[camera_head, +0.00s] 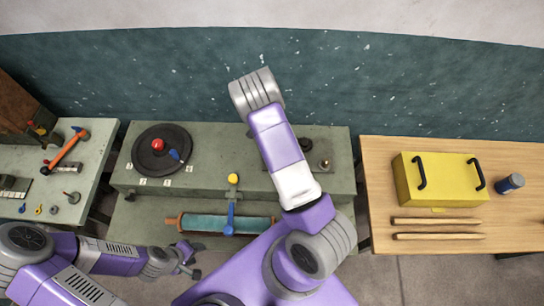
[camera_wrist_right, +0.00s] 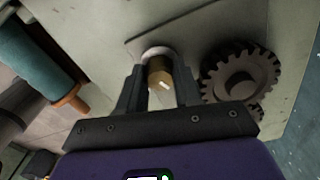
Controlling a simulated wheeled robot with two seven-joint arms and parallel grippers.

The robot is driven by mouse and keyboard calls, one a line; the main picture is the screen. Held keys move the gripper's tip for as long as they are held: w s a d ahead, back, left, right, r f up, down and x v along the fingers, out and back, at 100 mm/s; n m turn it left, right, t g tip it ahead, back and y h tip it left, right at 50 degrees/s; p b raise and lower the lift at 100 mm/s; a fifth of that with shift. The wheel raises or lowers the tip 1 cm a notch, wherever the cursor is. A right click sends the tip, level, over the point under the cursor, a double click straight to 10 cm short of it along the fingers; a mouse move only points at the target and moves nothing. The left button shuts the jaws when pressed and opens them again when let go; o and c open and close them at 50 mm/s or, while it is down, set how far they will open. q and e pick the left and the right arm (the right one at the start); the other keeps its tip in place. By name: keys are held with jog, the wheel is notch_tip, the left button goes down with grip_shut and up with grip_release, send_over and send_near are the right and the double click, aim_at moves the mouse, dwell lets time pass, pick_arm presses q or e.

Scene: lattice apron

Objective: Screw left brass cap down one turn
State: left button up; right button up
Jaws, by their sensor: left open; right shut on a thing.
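The brass cap (camera_wrist_right: 158,72) shows in the right wrist view, a short gold cylinder with a pale mark, standing on the grey-green bench top. My right gripper (camera_wrist_right: 160,88) is shut on it, one dark finger on each side. In the head view my right arm covers this cap and the right gripper. A small post with a dull top (camera_head: 325,163) shows on the bench to the right of the arm; I cannot tell if it is another cap. My left gripper (camera_head: 188,258) is open and empty, low in front of the bench, away from the cap.
A dark toothed gear (camera_wrist_right: 240,72) stands close to the right of the right gripper. The bench (camera_head: 205,170) also bears a black dial with a red knob (camera_head: 157,145) and a yellow knob (camera_head: 233,178). A teal roller (camera_head: 205,223) runs along its front.

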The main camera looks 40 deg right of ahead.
jog(key=m+p, duration=0.1)
jog(key=m, duration=0.4)
jog(key=shift+w+m, duration=0.1)
jog(key=shift+m, duration=0.2)
jog(key=m, duration=0.5)
jog(key=shift+d, duration=0.1)
jog(key=m, duration=0.5)
jog(key=shift+m, duration=0.4)
jog(key=m, duration=0.5)
jog(key=shift+m, duration=0.4)
jog(key=o, duration=1)
jog(key=shift+o, duration=0.2)
jog(key=shift+r, duration=0.1)
jog(key=shift+r, duration=3.7)
